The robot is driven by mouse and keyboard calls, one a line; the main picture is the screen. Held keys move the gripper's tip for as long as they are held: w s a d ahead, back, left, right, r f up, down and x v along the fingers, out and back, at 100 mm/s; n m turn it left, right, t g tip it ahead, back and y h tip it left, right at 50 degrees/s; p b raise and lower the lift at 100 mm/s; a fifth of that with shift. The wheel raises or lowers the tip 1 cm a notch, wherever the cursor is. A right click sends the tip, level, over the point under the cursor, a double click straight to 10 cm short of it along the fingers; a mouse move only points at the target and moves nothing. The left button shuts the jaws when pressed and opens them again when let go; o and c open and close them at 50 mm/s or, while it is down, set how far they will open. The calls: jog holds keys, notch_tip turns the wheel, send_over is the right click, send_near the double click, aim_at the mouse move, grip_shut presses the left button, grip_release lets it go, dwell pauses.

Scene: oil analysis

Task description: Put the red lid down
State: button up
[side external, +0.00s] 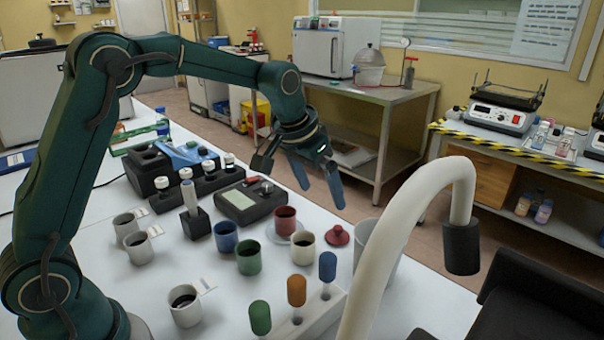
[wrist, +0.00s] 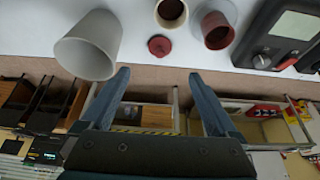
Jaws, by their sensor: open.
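The red lid (side external: 338,236) lies on the white table, knob up, to the right of the cream cup (side external: 303,245). It also shows in the wrist view (wrist: 159,46), between a large white container (wrist: 90,45) and the cups. The red cup (side external: 286,219) stands uncovered beside the cream cup; both have dark contents. My gripper (side external: 322,199) is in the air above and behind the lid, fingers spread and empty. In the wrist view its two fingers (wrist: 157,88) point toward the table with nothing between them.
A blue cup (side external: 225,237) and a green cup (side external: 248,258) stand left of the red cup. A grey device with a screen (side external: 249,202) is behind them. A white curved pipe (side external: 410,215) rises in front of the white container.

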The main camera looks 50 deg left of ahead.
jog(key=s+r, duration=0.3)
jog(key=s, duration=0.4)
jog(key=s+r, duration=0.3)
jog(key=s, duration=0.3)
jog(key=s+f+t, duration=0.1)
jog(key=s+f, duration=0.2)
jog(key=s, duration=0.8)
jog(key=shift+d, duration=0.45)
